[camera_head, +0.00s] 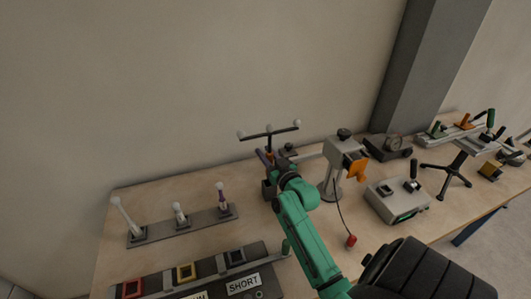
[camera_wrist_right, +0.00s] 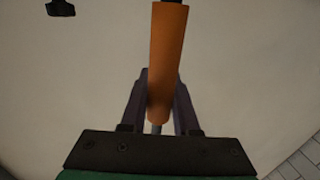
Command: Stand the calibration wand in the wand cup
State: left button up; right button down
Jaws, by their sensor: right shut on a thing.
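The calibration wand (camera_head: 268,132) is a dark crossbar with white balls on an upright stem. It stands up above my right gripper (camera_head: 265,157) in the head view. In the right wrist view, my right gripper (camera_wrist_right: 160,90) has its two dark fingers shut on either side of the wand's orange handle (camera_wrist_right: 168,50). The wand's lower end is hidden by the hand and arm in the head view. My left gripper is not in view.
A grey rail (camera_head: 180,227) with several pale-topped sticks lies to the left. A grey stand with an orange part (camera_head: 355,168) is close right of the hand. A grey control box (camera_head: 397,200) stands beyond it. A tray with coloured square frames (camera_head: 185,272) is at the front.

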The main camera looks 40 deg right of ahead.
jog(key=c, duration=0.6)
grip_release()
jog(key=shift+s, duration=0.1)
jog(key=shift+s+a+f, duration=0.1)
jog(key=shift+s+f, duration=0.1)
jog(key=shift+s, duration=0.15)
jog(key=s+b, duration=0.1)
jog(key=s, duration=0.3)
jog(key=s+a+b, duration=0.1)
jog(key=s, duration=0.4)
jog(key=s+a+b, duration=0.1)
jog(key=s, duration=0.3)
jog(key=shift+s+a+r, duration=0.2)
jog(key=shift+s, duration=0.1)
